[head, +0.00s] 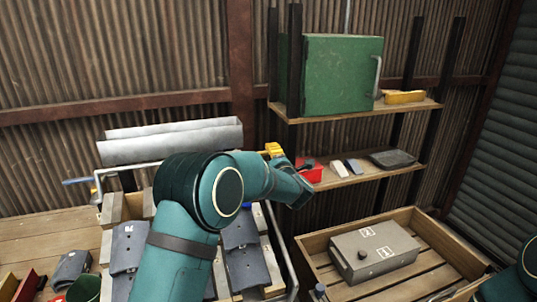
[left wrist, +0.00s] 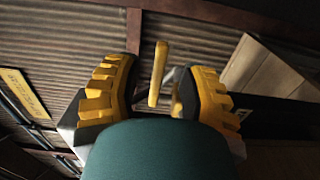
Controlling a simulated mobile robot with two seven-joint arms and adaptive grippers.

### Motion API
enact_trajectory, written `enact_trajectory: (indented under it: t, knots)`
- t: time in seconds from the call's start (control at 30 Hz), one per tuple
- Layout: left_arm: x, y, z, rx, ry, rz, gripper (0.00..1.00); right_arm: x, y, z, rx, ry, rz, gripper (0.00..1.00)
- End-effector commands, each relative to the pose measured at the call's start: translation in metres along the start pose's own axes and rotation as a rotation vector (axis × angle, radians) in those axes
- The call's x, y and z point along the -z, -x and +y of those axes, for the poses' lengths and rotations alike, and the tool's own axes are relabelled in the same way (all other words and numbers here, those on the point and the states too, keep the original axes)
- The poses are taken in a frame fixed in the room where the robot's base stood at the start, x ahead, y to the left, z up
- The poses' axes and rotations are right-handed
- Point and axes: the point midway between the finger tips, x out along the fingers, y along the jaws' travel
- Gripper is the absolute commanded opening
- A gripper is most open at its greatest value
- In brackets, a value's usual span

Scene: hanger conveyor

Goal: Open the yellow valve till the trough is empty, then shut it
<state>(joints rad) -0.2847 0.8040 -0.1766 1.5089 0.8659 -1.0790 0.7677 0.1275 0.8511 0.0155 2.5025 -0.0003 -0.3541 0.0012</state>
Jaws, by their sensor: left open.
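The grey metal trough (head: 172,141) lies on its stand at the back of the bench; its inside is too shallow in view to judge its contents. In the left wrist view, a slim yellow lever (left wrist: 157,75), apparently the valve handle, stands between the fingers of my left gripper (left wrist: 160,66). The gripper is open, with a gap on both sides of the lever. In the head view my left arm reaches past the trough's right end and hides the valve body. A yellow patch (head: 274,149) shows there; I cannot tell whether it is finger or lever. My right gripper is out of view.
A blue-handled tap (head: 78,181) is at the trough's left end. Grey hanging pieces (head: 128,247) fill the bench front. A shelf (head: 352,180) at right holds a red bin (head: 311,174) and small items. A wooden crate (head: 310,242) with a grey box (head: 374,250) stands below.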

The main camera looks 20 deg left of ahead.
Motion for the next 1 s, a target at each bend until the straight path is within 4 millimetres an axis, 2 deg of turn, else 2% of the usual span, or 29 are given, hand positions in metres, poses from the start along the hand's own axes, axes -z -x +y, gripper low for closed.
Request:
enact_trajectory:
  t: [0.03,0.2,0.6,0.63,0.73,1.0]
  knots:
    - [0.001,-0.008,-0.001,-0.001,0.000,0.003,0.41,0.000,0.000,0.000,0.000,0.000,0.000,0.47]
    - [0.000,-0.024,0.000,-0.001,0.000,0.001,0.41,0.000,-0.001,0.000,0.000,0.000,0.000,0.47]
    - [0.000,-0.030,0.000,0.000,0.000,0.000,0.41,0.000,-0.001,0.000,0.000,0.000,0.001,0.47]
    - [0.000,-0.030,0.000,0.000,-0.001,0.000,0.37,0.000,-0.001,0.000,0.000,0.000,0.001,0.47]
    - [0.000,-0.030,0.000,0.000,0.000,0.000,0.02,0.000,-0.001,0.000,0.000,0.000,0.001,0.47]
    - [0.000,-0.030,0.000,-0.001,0.000,0.000,0.00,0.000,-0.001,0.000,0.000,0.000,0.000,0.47]
